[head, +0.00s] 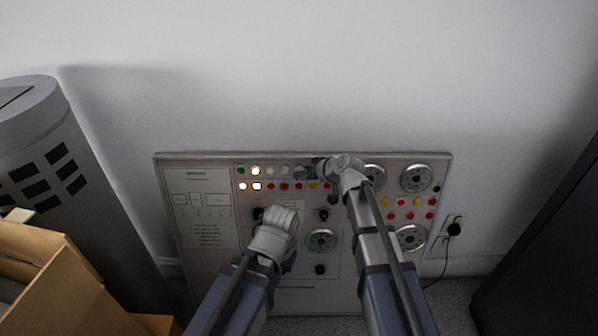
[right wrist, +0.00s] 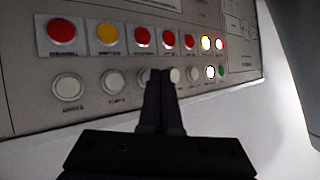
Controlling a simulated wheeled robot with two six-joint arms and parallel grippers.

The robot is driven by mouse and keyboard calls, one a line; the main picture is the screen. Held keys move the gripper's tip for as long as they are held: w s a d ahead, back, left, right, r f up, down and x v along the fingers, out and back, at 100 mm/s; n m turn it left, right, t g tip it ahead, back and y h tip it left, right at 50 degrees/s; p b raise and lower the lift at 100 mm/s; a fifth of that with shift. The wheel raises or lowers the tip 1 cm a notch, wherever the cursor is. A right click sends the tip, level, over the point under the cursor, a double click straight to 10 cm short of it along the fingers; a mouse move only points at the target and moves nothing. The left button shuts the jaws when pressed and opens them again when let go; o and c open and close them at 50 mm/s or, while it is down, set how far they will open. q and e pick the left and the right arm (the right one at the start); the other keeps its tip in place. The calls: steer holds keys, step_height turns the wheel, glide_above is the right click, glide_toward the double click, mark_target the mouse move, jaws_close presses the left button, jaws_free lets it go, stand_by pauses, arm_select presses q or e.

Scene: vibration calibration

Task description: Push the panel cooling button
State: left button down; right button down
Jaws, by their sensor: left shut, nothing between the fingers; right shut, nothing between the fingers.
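The control panel (head: 205,240) stands against the wall, with rows of small buttons along its top. My right gripper (head: 312,170) is shut and empty at the top button row, its arm covering part of the panel. In the right wrist view its closed fingertips (right wrist: 165,75) overlap a row of white round buttons (right wrist: 69,86); I cannot tell whether they touch one. The labels are too blurred to read, so I cannot tell which button is cooling. My left gripper (head: 276,228) is shut and empty, lower in front of the panel; its fingertips are mostly hidden.
A row of red and yellow buttons (right wrist: 107,33) runs beside the white ones; a few buttons are lit. Dials (head: 415,178) sit at the panel's right. A grey bin (head: 45,150) and a cardboard box (head: 60,285) stand left, a dark cabinet (head: 560,235) right.

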steer(key=shift+s, duration=0.35)
steer(key=shift+s, duration=0.1)
steer(key=s, duration=0.2)
steer(key=s+r+p, duration=0.1)
steer(key=s, duration=0.1)
steer(key=shift+s, duration=0.35)
stand_by(0.6)
steer(key=s+a+f+n+g+h, duration=0.1)
steer(key=s+f+g+h, duration=0.35)
steer(key=s, duration=0.85)
steer(key=s+d+f+m+g+h, duration=0.1)
steer(key=s+d+f+g+h, duration=0.15)
steer(key=s, duration=0.35)
steer(key=s+d+f+g+h, duration=0.1)
steer(key=s+d+f, duration=0.1)
steer(key=s+d, duration=0.3)
step_height(320, 180, up, 18)
steer(key=s+a+p, duration=0.1)
steer(key=p, duration=1.6)
